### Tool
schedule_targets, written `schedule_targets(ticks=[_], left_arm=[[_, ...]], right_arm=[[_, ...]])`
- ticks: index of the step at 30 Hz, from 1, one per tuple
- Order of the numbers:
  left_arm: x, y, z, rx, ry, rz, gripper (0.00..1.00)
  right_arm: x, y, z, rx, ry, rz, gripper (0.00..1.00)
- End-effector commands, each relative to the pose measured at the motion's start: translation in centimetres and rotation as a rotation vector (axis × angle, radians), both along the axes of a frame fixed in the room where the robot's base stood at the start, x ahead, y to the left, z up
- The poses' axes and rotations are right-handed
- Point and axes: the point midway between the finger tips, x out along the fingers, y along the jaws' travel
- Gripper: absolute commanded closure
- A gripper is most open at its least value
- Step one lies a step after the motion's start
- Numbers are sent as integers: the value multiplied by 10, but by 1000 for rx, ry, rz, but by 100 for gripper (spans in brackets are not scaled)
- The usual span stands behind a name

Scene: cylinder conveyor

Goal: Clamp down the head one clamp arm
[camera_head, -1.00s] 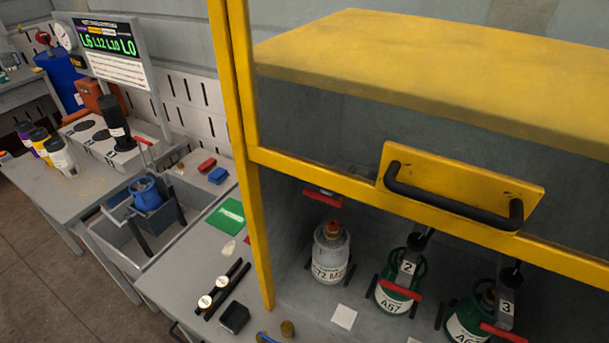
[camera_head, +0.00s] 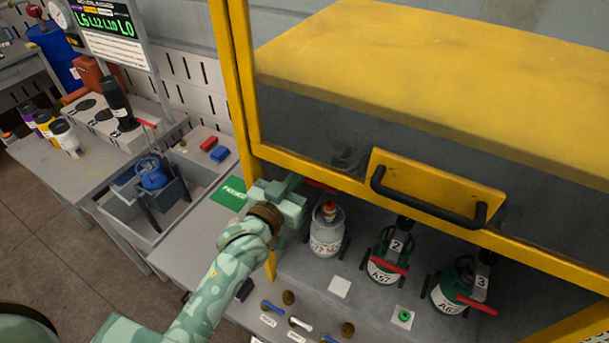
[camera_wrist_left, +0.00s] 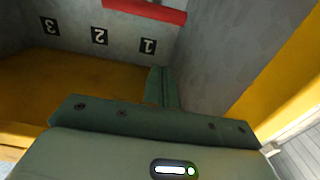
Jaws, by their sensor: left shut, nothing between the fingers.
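The head one clamp arm shows as a red bar (camera_head: 322,187), raised above and behind the grey-white cylinder (camera_head: 326,234), just under the yellow frame. In the left wrist view a red bar (camera_wrist_left: 145,11) crosses the top, above the number 1 plate (camera_wrist_left: 148,46). My left gripper (camera_head: 294,184) is at the left end of the red bar, left of the cylinder, and partly covers the bar. Its fingers (camera_wrist_left: 162,85) are shut and empty. I cannot tell whether they touch the bar. My right gripper is not in view.
Green cylinders marked 2 (camera_head: 383,262) and 3 (camera_head: 453,291) have red bars lowered across their fronts. The yellow hood frame with its black handle (camera_head: 428,205) hangs over the stations, and its left post (camera_head: 228,75) stands close to my left arm. Small knobs lie on the front bench.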

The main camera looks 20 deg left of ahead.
Motion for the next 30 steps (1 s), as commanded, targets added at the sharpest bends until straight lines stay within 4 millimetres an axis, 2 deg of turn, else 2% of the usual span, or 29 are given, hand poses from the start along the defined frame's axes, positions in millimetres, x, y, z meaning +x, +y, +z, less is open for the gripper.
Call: schedule_targets(ticks=[1,6,9,15,30], left_arm=[[12,-2,3,0,-2,0,100],[46,-9,2,-1,0,-1,100],[39,-8,-17,2,6,-1,100],[33,-6,-35,3,3,0,100],[31,-6,-41,0,-3,0,100]], right_arm=[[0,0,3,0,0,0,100],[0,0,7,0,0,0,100],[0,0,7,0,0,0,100],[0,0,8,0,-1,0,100],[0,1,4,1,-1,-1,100]])
